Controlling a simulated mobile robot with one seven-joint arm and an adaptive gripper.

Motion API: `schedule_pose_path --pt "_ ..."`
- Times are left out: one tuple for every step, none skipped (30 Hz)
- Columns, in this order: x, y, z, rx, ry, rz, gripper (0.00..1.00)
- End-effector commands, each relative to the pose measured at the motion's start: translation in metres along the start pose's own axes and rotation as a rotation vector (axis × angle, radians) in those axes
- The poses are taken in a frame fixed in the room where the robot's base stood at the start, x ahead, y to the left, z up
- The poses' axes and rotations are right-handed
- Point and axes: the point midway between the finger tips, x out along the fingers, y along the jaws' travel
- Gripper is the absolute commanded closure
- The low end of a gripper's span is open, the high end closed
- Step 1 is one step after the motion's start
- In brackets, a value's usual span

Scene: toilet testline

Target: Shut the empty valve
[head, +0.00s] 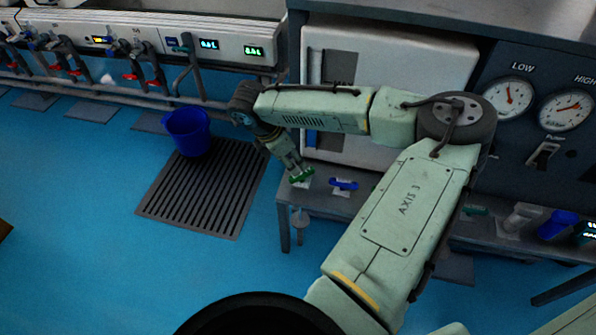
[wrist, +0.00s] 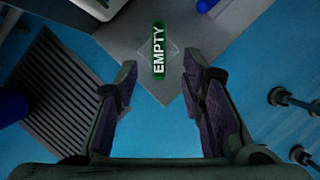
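The empty valve has a green handle marked EMPTY (wrist: 158,50), on a grey bench top (wrist: 125,40). In the wrist view the handle lies lengthwise up the picture, just past and between the two fingertips. My gripper (wrist: 159,68) is open with nothing between its fingers. In the head view the green handle (head: 301,176) shows at the front left corner of the bench, with my gripper (head: 291,165) just above it. The fingers are small there, and I cannot tell whether they touch the handle.
A blue handle (head: 343,184) sits just right of the green one. A white cabinet (head: 335,75) stands behind. A blue bucket (head: 188,131) stands by a dark floor grate (head: 205,190) at left. The blue floor before the bench is clear.

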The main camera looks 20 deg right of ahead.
Motion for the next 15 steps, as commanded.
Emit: schedule_pose_path --pt "0.012 0.000 -0.001 0.000 0.000 -0.001 0.63" --pt "0.018 0.000 -0.001 0.001 0.000 -0.001 0.63" --pt "0.025 0.000 -0.001 0.001 0.000 -0.001 0.63" --pt "0.031 0.000 -0.001 0.001 0.000 0.000 0.63" --pt "0.036 0.001 -0.001 0.000 0.000 0.000 0.63" --pt "0.043 0.001 -0.001 0.000 0.000 0.001 0.63" --pt "0.048 0.001 -0.001 0.000 0.000 0.001 0.63" --pt "0.052 0.001 -0.001 0.000 0.000 0.001 0.63" --pt "0.057 0.001 -0.002 0.000 0.001 0.002 0.63" --pt "0.061 0.001 -0.002 0.000 0.001 0.001 0.63" --pt "0.064 0.001 -0.002 0.000 0.001 0.001 0.63" --pt "0.067 0.001 -0.002 0.000 0.002 0.002 0.63" --pt "0.069 0.001 -0.002 0.000 0.001 0.003 0.63" --pt "0.070 0.001 -0.001 0.000 0.001 0.003 0.63" --pt "0.072 0.001 -0.001 0.000 0.001 0.003 0.63"
